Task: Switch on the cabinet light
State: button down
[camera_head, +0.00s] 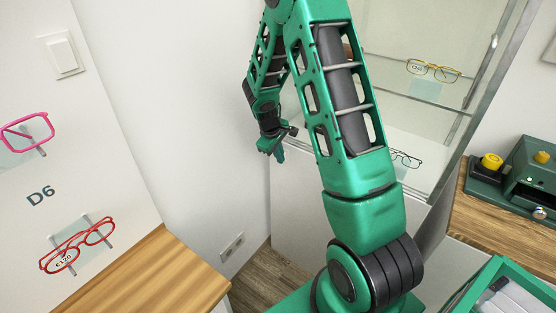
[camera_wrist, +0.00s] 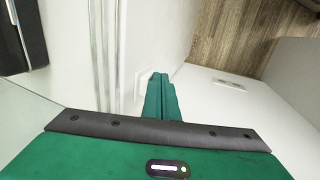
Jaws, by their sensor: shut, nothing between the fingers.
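The glass display cabinet (camera_head: 450,160) stands at the right in the head view, with glasses on its shelves and a white base. My gripper (camera_head: 279,155) is shut and empty, pointing down beside the cabinet's left side. In the wrist view my closed green fingers (camera_wrist: 162,92) are in front of a small white plate (camera_wrist: 141,84) on a white surface. The fingers cover most of that plate; I cannot tell whether they touch it. A white wall switch (camera_head: 62,54) is on the left panel, far from my gripper. I cannot tell whether the cabinet light is on.
Pink glasses (camera_head: 27,132) and red glasses (camera_head: 75,245) hang on the left panel above a wooden counter (camera_head: 160,275). A wall socket (camera_head: 231,247) sits low between counter and cabinet. A green device (camera_head: 530,180) with a yellow-topped button stands on the right counter.

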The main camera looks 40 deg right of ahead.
jog(key=s+a+r, duration=0.3)
jog(key=a+r, duration=0.4)
jog(key=a, duration=0.2)
jog(key=shift+r, duration=0.4)
jog(key=shift+s+d, duration=0.1)
jog(key=shift+s, duration=0.05)
dwell(0.4)
jog(key=s+d+r+m+g+y, duration=0.1)
jog(key=s+d+r+m, duration=0.15)
jog(key=s+r, duration=0.4)
jog(key=s+d+r+m, duration=0.2)
jog(key=s+r+m, duration=0.15)
jog(key=s, duration=0.65)
jog(key=s+a+r+m+y, duration=0.1)
jog(key=s+m, duration=0.1)
jog(key=s, duration=0.6)
jog(key=s+a+r+m+y, duration=0.1)
jog(key=s+r+m, duration=0.1)
jog(key=s, duration=0.7)
jog(key=shift+a+r+y, duration=0.3)
jog(key=shift+a+y, duration=0.05)
jog(key=shift+y, duration=0.05)
